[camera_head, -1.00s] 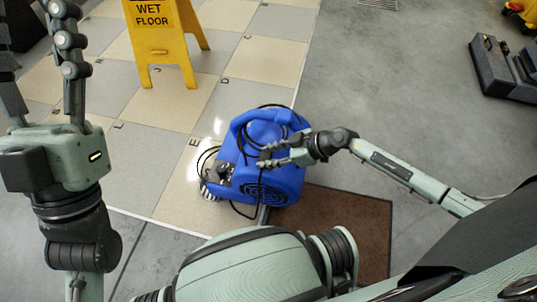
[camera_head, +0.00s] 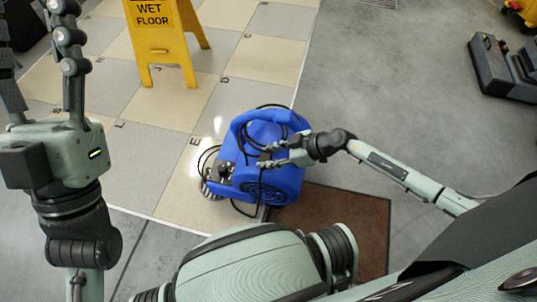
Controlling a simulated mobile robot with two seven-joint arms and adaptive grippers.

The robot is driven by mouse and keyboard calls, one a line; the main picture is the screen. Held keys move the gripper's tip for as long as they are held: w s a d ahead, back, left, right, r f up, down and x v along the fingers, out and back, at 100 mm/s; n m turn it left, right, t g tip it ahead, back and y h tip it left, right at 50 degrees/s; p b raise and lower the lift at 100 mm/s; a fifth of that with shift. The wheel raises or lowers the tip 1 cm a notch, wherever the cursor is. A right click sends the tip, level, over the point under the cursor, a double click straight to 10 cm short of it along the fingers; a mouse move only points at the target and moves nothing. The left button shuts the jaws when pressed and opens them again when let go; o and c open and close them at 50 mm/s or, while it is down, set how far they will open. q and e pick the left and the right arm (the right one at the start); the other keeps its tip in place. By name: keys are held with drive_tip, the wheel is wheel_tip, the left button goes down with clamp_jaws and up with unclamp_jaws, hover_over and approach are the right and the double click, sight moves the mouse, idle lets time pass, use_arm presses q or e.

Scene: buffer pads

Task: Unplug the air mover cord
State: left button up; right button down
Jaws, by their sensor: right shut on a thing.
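The blue air mover (camera_head: 250,182) stands at the edge of the tiled floor, partly on the brown mat. Its black cord (camera_head: 240,208) loops around its body and over the handle. My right gripper (camera_head: 266,157) reaches in from the right across the top of the air mover. Its fingers are shut on part of the cord; the held part is small and mostly hidden by the fingers. My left gripper (camera_head: 42,75) is raised at the left, fingers apart and empty, well away from the air mover.
A yellow wet floor sign (camera_head: 165,45) stands on the tiles behind the air mover. A brown mat (camera_head: 350,225) lies at its right. Dark cases (camera_head: 500,68) and a yellow object (camera_head: 522,12) are at the far right. The grey floor between is clear.

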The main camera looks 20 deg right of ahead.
drive_tip(key=shift+p, duration=0.3)
drive_tip(key=shift+f, duration=0.25)
idle(0.5)
drive_tip(key=c, duration=1)
unclamp_jaws()
drive_tip(key=v, duration=1.2)
